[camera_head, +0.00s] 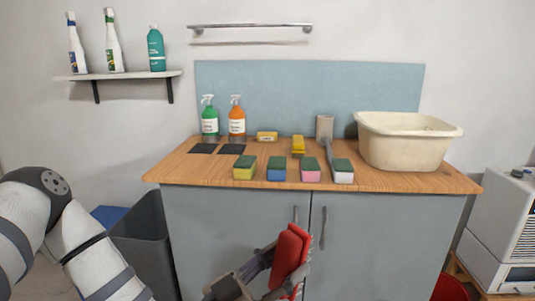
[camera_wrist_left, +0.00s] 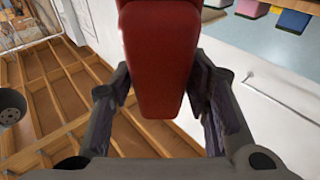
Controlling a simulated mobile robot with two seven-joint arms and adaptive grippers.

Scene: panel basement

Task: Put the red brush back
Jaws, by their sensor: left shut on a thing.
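The red brush (camera_head: 291,252) is held tilted in front of the grey cabinet, below the worktop's front edge. My left gripper (camera_head: 272,262) is shut on it. In the left wrist view the red brush (camera_wrist_left: 160,60) fills the top middle, with a finger of the left gripper (camera_wrist_left: 163,80) on either side. Its far end is cut off there. My right gripper is not in view.
Several green-topped sponges (camera_head: 277,169) line the worktop's front. Green (camera_head: 209,122) and orange (camera_head: 237,121) spray bottles stand behind two dark pads (camera_head: 203,148). A cream basin (camera_head: 395,145) is at right. A dark bin (camera_head: 147,250) stands left of the cabinet (camera_head: 380,235).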

